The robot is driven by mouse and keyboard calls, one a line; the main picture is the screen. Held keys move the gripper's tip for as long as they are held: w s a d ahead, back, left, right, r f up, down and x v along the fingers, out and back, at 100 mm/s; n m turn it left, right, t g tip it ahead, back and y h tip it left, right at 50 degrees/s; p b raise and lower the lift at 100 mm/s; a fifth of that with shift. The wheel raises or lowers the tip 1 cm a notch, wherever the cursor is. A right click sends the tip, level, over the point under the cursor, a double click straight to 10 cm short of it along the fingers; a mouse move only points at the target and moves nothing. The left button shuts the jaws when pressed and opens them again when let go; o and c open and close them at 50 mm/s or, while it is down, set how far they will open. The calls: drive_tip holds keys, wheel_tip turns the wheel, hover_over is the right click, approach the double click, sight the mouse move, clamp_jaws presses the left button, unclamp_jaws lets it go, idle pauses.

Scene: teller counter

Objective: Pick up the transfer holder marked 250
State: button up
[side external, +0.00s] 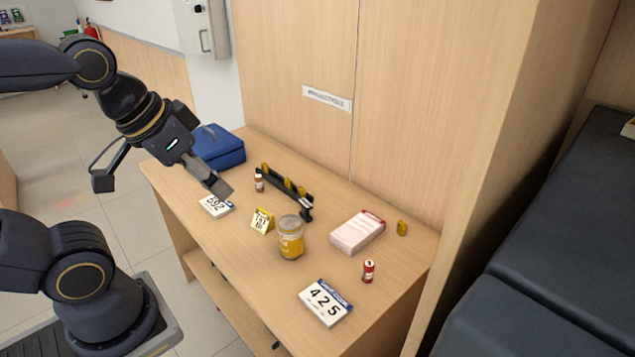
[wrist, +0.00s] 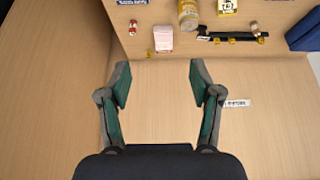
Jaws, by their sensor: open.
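No mark reading 250 is legible in either view. A long black rack (side external: 272,184) with several yellow pieces on it lies near the back of the counter. It has a pale label at its right end, too small to read, and I cannot tell if it is the transfer holder. The rack also shows at the upper right of the wrist view (wrist: 222,38). My gripper (side external: 222,190) is above the counter, to the left of the rack in the side view. In the wrist view my gripper (wrist: 159,72) is open, with nothing between its fingers.
A glass jar (side external: 291,238) and a yellow number card (side external: 262,221) stand in front of the rack. A white number card (side external: 216,206), pink box (side external: 357,232), red cylinder (side external: 368,271), box marked 425 (side external: 325,303) and blue case (side external: 217,147) surround them. Wooden panels rise behind.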

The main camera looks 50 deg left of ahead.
drive_tip(key=o, duration=0.5)
drive_tip(key=w+a+r+m, duration=0.1)
drive_tip(key=w+a+r, duration=0.15)
drive_tip(key=w, duration=0.35)
drive_tip(key=w+a+r, duration=0.1)
drive_tip(key=w+r, duration=0.2)
drive_tip(key=w, duration=0.3)
drive_tip(key=n+g, duration=0.3)
drive_tip(key=g, duration=0.3)
hover_over(264, 212)
wheel_tip(264, 212, down, 25)
drive_tip(key=f, duration=1)
drive_tip(key=shift+s+d, duration=0.1)
drive_tip(key=shift+s, duration=0.25)
drive_tip(key=shift+w+f, duration=0.15)
drive_tip(key=shift+f, duration=1.35)
drive_tip(key=shift+w+f, duration=0.1)
drive_tip(key=shift+f, duration=1.4)
